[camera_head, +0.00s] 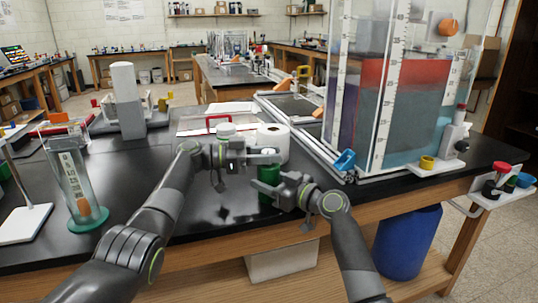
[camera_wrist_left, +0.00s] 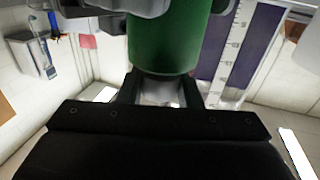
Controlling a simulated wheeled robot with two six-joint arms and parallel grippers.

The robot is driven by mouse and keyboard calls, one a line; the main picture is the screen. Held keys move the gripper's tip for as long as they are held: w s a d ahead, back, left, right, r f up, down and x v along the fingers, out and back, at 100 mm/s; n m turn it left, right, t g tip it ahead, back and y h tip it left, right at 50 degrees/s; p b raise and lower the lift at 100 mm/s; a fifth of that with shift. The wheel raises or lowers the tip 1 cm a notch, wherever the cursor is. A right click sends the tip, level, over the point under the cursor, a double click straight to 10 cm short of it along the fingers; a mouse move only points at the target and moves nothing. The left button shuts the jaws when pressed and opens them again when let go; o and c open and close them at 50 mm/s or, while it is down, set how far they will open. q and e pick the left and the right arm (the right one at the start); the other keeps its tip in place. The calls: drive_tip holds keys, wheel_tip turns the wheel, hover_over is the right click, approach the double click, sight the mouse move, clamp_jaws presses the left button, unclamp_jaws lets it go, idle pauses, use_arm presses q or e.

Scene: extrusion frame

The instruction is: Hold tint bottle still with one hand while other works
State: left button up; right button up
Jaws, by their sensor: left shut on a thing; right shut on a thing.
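The tint bottle (camera_head: 269,172) is green and stands upright, largely hidden by my two grippers. My left gripper (camera_head: 264,156) is at its top, shut on the pale neck or cap part. In the left wrist view the green body of the bottle (camera_wrist_left: 168,38) shows, with the left gripper's dark fingers (camera_wrist_left: 162,92) on either side of a pale part at its end. My right gripper (camera_head: 266,188) is lower, shut on the green body from the right. I cannot tell whether the bottle's base touches the bench.
A large clear tank (camera_head: 400,110) with red and blue liquid stands at the right. A white roll (camera_head: 273,142) is just behind the grippers. A glass cylinder (camera_head: 75,185) on a green base stands at left.

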use_arm(q)
drive_tip(key=shift+f, duration=0.15)
drive_tip(key=o, duration=1)
drive_tip(key=a, duration=1.2)
drive_tip(key=shift+s, duration=0.3)
